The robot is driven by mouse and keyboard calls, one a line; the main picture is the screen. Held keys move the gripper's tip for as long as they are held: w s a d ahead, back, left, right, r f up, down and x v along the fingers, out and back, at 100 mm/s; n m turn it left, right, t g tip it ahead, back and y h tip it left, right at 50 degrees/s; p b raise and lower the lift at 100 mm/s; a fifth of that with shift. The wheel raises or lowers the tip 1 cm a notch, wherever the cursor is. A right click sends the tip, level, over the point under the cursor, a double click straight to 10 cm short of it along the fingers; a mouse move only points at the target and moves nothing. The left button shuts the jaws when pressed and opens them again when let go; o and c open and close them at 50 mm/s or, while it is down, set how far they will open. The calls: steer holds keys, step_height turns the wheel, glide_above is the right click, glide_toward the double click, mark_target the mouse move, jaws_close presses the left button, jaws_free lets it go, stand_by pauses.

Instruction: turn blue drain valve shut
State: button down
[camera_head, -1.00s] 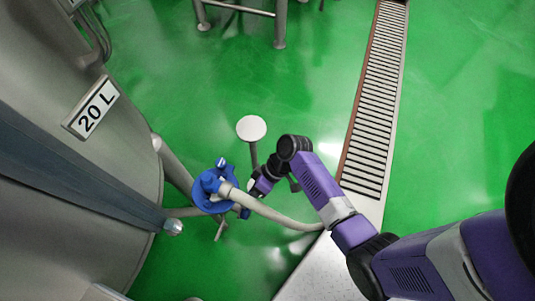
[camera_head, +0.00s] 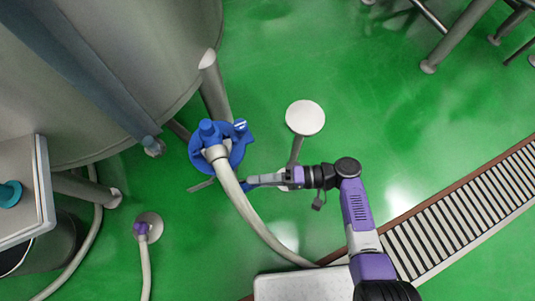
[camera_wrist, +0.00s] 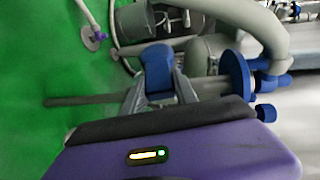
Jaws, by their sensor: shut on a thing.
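The blue drain valve (camera_head: 208,160) sits low at the foot of the big grey tank, with a pale hose running from it. Its blue lever (camera_head: 252,182) points right, towards my gripper (camera_head: 272,180). In the wrist view the blue lever (camera_wrist: 158,68) stands between the fingers of my gripper (camera_wrist: 152,95), which is shut on it. The blue round flange of the valve (camera_wrist: 236,75) shows to the right there. The lever's lower part is hidden by my gripper.
The pale hose (camera_head: 243,207) curves down close to my gripper. A round white disc on a post (camera_head: 305,117) stands just behind it. A floor drain grate (camera_head: 450,215) runs at the right. Green floor is open beyond.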

steer(key=shift+w+f+m+y+b, duration=0.1)
steer(key=shift+f+m+y+b, duration=0.2)
steer(key=shift+f+y+b, duration=0.7)
steer(key=shift+r+b, duration=0.4)
steer(key=shift+b, duration=0.1)
steer(key=c, duration=1)
jaws_free()
steer(key=shift+o, duration=0.2)
steer(key=d, duration=0.7)
steer(key=shift+s+d, duration=0.2)
steer(key=shift+d, duration=0.2)
